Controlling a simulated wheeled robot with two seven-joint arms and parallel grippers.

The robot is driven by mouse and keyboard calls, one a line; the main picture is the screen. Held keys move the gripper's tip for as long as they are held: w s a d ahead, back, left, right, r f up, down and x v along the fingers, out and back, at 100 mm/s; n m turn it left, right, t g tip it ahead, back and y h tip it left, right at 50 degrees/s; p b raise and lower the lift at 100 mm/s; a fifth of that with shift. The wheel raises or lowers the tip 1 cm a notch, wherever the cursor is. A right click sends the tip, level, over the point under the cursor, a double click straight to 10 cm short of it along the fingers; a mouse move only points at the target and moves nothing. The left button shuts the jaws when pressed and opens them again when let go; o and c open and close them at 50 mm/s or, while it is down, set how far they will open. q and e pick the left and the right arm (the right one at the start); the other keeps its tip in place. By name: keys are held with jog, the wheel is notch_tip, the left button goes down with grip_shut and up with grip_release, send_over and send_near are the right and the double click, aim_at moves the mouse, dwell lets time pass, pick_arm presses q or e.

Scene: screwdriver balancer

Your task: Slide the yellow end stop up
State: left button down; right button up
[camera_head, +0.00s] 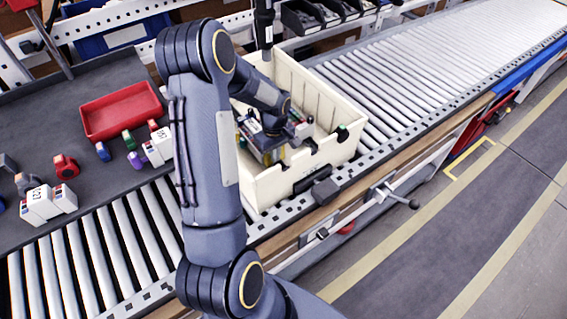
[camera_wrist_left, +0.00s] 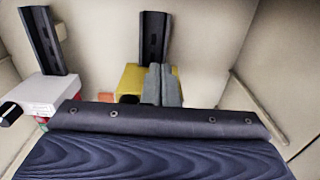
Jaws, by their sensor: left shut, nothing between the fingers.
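The yellow end stop (camera_wrist_left: 133,80) shows in the left wrist view as a yellow block at the foot of an upright dark rail (camera_wrist_left: 154,36). My left gripper (camera_wrist_left: 162,84) is shut and empty, with its grey fingers in front of the block's right part; I cannot tell whether they touch it. In the head view the left gripper (camera_head: 272,146) is low inside the cream bin (camera_head: 318,155), and my arm hides part of the bin. My right gripper is not in view.
In the left wrist view a white and red block (camera_wrist_left: 44,92) stands by a second dark rail (camera_wrist_left: 37,38). A black tool (camera_head: 263,22) hangs over the bin. The bin stands on a roller conveyor (camera_head: 440,55). A red tray (camera_head: 121,110) lies at left.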

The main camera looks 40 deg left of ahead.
pick_arm(q)
jog(key=shift+s+d, duration=0.1)
jog(key=shift+d, duration=0.25)
jog(key=shift+r, duration=0.2)
jog(key=shift+r+p, duration=0.45)
jog(key=shift+r, duration=0.4)
notch_tip(320, 180, up, 12)
jog(key=p, duration=0.7)
jog(key=shift+d+f+p, duration=0.2)
jog(key=shift+d+p, duration=0.15)
jog(key=shift+d, duration=0.05)
jog(key=shift+s, duration=0.1)
